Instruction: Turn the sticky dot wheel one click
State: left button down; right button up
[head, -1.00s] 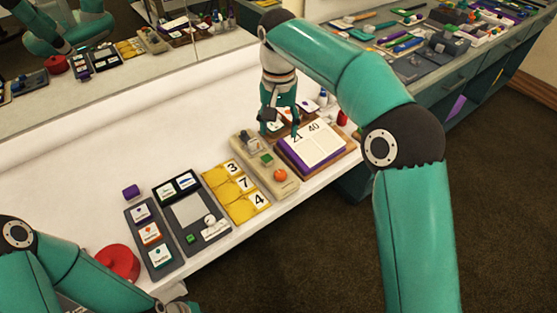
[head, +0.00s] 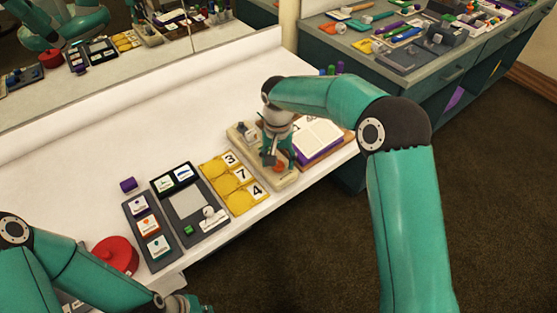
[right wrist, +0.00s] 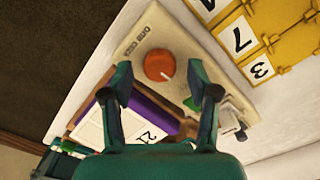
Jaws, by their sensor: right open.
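An orange round dial (right wrist: 159,65) with a white pointer mark sits on a beige panel (right wrist: 140,32), which carries small printing at one edge. In the head view the dial (head: 281,167) is mostly hidden by my right gripper (head: 274,162). In the right wrist view my right gripper (right wrist: 160,84) is open and empty, pointing down, with a finger to each side of the dial's lower edge. I cannot tell whether the fingers touch the dial. My left gripper (head: 184,304) is partly in view at the bottom left; its fingers are not clear.
A grey tray (head: 190,204) and a red disc (head: 115,255) are farther left. The white tabletop is clear toward the mirror.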

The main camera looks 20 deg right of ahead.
jog(key=shift+f, duration=0.4)
jog(key=shift+c, duration=0.4)
grip_shut()
jog(key=shift+n, duration=0.4)
jog(key=n, duration=0.3)
jog(key=shift+r, duration=0.1)
jog(key=n, duration=0.5)
jog(key=n+p, duration=0.1)
jog(key=n, duration=0.3)
jog(key=shift+w+n, duration=0.1)
jog(key=shift+n, duration=0.2)
jog(key=n, duration=0.4)
jog(key=shift+r, duration=0.1)
